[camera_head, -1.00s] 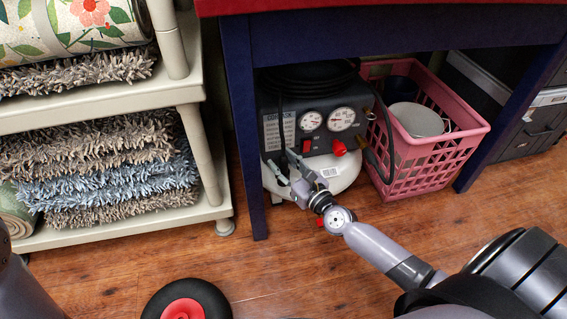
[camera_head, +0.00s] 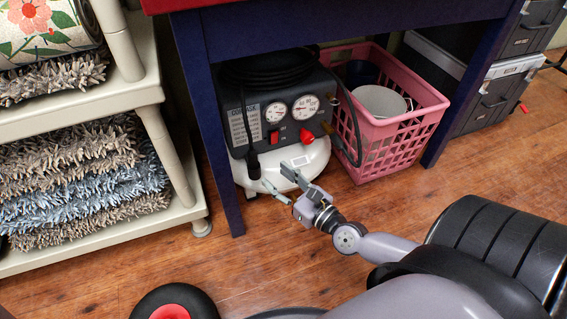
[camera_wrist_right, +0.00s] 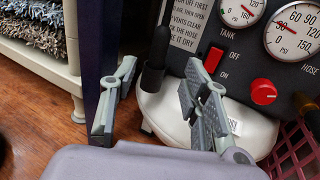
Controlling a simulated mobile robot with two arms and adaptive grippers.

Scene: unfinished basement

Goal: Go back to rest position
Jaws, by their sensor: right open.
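My right gripper (camera_head: 278,184) is open and empty in the head view, in front of the white tank of the air compressor (camera_head: 300,158). In the right wrist view its two fingers (camera_wrist_right: 155,105) stand apart, with a black cable end hanging beyond the gap between them. The compressor has two gauges, a red switch and a red knob (camera_wrist_right: 263,92). I see no contact between the fingers and the compressor. My left gripper is in neither current view.
The compressor stands under a dark blue table (camera_head: 205,120) with a red top. A pink basket (camera_head: 375,150) with a white container stands to its right. A cream shelf (camera_head: 190,215) with folded shaggy rugs is at left. Dark drawers (camera_head: 500,90) stand at right.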

